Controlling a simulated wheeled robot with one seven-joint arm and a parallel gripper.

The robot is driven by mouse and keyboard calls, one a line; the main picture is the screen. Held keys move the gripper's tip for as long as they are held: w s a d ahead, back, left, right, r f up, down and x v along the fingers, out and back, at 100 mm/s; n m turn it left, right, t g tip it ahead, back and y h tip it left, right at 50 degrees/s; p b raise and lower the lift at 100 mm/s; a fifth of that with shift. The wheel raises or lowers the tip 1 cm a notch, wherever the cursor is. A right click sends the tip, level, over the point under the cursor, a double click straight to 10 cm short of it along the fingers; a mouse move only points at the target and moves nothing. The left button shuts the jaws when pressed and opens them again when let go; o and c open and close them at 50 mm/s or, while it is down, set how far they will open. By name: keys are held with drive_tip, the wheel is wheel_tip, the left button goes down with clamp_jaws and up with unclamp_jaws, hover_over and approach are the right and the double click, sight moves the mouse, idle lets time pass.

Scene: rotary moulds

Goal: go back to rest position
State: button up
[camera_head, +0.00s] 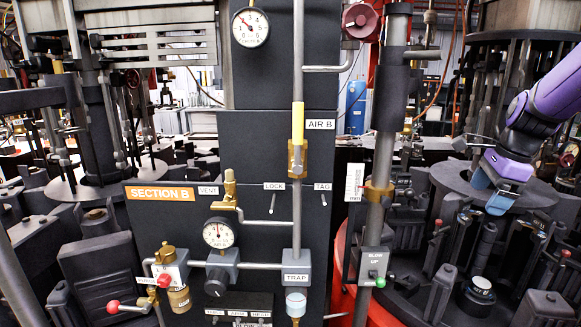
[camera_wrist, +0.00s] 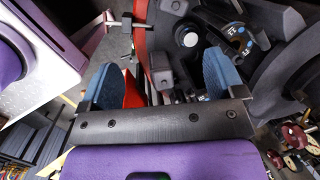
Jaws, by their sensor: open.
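My gripper (camera_head: 492,192) hangs at the right side of the head view, on my purple arm, over the dark mould machinery on the right. In the wrist view my gripper (camera_wrist: 162,84) shows two blue finger pads set wide apart, open, with nothing held between them. Dark mould parts and a round white-topped knob (camera_wrist: 187,37) lie beyond the fingers. In the head view a similar white-topped knob (camera_head: 481,284) sits below my gripper, clearly apart from it.
A dark panel (camera_head: 275,160) with gauges, valves and a yellow-handled AIR B valve (camera_head: 298,125) stands in the middle. A vertical pipe (camera_head: 380,170) with a BLOW UP box (camera_head: 373,264) stands between it and my arm. Dark machinery (camera_head: 105,270) crowds the left.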

drive_tip(key=s+a+r+n+t, duration=0.1)
drive_tip(key=s+a+r+n, duration=0.1)
drive_tip(key=s+a+n, duration=0.2)
drive_tip(key=s+a+r+n+t+h, duration=0.1)
drive_tip(key=s+a+n, duration=0.4)
drive_tip(key=s+n, duration=0.5)
drive_tip(key=s+a+r+n+t, duration=0.1)
drive_tip(key=s+a+r+n, duration=0.2)
drive_tip(key=s+n, duration=0.4)
drive_tip(key=shift+s+a+r, duration=0.2)
drive_tip(key=shift+s+a, duration=0.55)
drive_tip(key=shift+s, duration=0.4)
